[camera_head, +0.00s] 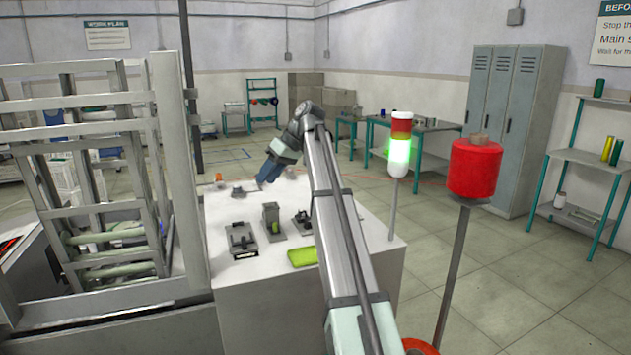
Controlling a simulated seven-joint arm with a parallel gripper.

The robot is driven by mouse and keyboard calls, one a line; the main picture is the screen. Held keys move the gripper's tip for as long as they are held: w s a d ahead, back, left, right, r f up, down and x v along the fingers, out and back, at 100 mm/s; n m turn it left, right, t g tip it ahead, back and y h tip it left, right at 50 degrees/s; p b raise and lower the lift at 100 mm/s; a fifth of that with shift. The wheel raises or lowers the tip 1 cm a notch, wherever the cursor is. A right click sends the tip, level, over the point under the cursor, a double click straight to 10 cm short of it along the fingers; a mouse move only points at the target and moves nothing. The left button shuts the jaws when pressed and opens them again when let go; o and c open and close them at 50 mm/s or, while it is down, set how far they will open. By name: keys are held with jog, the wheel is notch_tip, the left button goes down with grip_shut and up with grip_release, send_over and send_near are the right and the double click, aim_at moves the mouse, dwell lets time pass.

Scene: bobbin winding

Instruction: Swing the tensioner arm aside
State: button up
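My gripper (269,173), dark blue, points down and to the left over the far part of the white worktable (260,286). Its fingertips are too small to tell whether they are open or shut. A small grey metal part (240,190) lies just left of the gripper tip, near a small orange knob (219,177); it may be the tensioner arm, but I cannot tell. I cannot tell whether the gripper touches it.
A tall metal frame (165,150) stands close on the left. A lit green and red signal lamp (399,155) and a red spool (475,170) on a pole stand right of my arm.

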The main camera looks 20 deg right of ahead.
jog(key=d+f+n+g+h, duration=0.1)
jog(key=d+n+h, duration=0.1)
jog(key=d, duration=0.2)
jog(key=d+f+n+g+h, duration=0.1)
jog(key=d+n+h, duration=0.1)
jog(key=d, duration=0.3)
jog(key=s+d+f+n+g+h, duration=0.1)
jog(key=d+n+h, duration=0.1)
jog(key=d, duration=0.2)
jog(key=shift+s+d+f+h, duration=0.1)
jog(key=shift+d+f+h, duration=0.2)
jog(key=shift+d, duration=0.1)
jog(key=shift+f, duration=3.75)
jog(key=c, duration=0.6)
jog(key=shift+o, duration=0.2)
jog(key=shift+w+a+r, duration=0.1)
jog(key=shift+w+a, duration=0.2)
jog(key=shift+w, duration=0.2)
jog(key=shift+w+a, duration=0.25)
jog(key=shift+w, duration=0.2)
jog(key=o, duration=0.6)
